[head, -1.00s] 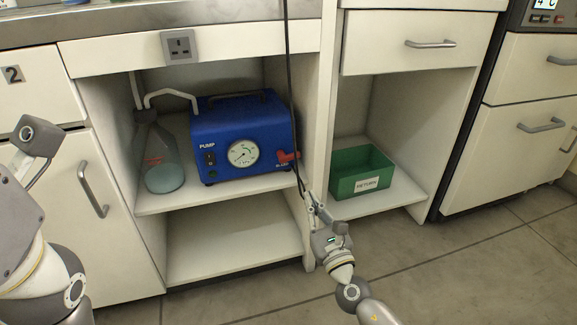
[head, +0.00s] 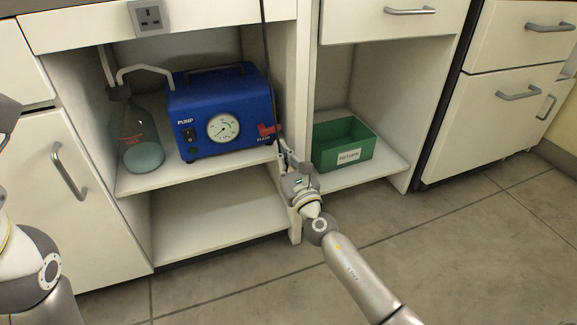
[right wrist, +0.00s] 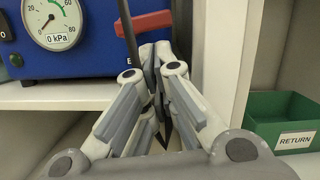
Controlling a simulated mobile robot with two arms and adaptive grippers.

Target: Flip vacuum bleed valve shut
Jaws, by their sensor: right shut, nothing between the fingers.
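The bleed valve is a red lever (head: 267,129) on the right front of the blue pump (head: 225,92), which stands on the upper shelf. In the right wrist view the red lever (right wrist: 153,20) lies roughly level, just beyond the fingertips. My right gripper (head: 284,150) is shut and empty, just below and right of the lever. In the right wrist view its fingertips (right wrist: 155,57) are together in front of the pump; I cannot tell whether they touch the lever. My left gripper is out of view; only part of the left arm shows.
A black cable (head: 266,50) hangs in front of the pump, close to the right fingers. A flask (head: 135,125) with a hose stands left of the pump. A cabinet divider (head: 305,100) and a green RETURN bin (head: 375,140) are to the right. The lower shelf (head: 215,215) is clear.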

